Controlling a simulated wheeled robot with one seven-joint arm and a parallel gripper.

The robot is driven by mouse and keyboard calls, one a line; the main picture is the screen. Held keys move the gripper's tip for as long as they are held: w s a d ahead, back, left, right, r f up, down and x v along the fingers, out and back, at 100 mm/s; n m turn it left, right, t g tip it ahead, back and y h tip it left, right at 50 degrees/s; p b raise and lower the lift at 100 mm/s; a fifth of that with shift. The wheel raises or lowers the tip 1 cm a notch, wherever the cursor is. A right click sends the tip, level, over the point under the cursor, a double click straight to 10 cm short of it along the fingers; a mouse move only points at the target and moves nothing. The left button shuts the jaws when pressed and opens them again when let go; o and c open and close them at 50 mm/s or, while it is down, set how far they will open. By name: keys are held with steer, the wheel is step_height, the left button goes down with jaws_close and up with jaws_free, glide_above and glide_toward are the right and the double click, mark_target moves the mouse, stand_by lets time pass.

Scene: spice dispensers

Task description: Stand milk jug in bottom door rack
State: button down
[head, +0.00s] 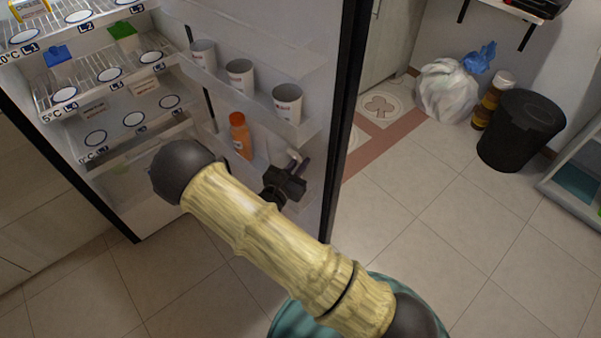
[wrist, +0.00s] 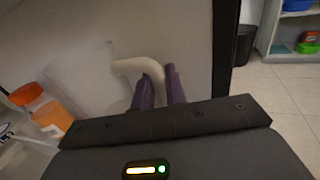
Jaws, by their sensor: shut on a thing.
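My gripper (head: 300,166) is at the lower part of the open fridge door, by the bottom door rack (head: 262,158). In the wrist view its two purple fingers (wrist: 159,90) are closed around the end of a curved cream-white piece (wrist: 130,67), which looks like the milk jug's handle. In the head view only a small pale bit of this piece (head: 293,154) shows beside the fingers. The jug's body is not clearly visible; whether it touches the rack floor cannot be told. A pale, see-through panel (wrist: 75,75) lies left of the handle.
An orange bottle (head: 240,136) stands in the bottom rack, left of my gripper; it also shows in the wrist view (wrist: 45,110). Several white cups (head: 240,74) stand in the rack above. Fridge shelves (head: 110,75) are at left. A black bin (head: 520,130) stands far right.

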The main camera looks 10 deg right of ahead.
steer(key=shift+w+d+f+b, duration=0.15)
steer(key=shift+f+b, duration=0.2)
steer(key=shift+f, duration=1.95)
steer(key=shift+f, duration=0.15)
steer(key=c, duration=1.4)
jaws_free()
steer(key=shift+c, duration=0.2)
steer(key=v, duration=1.2)
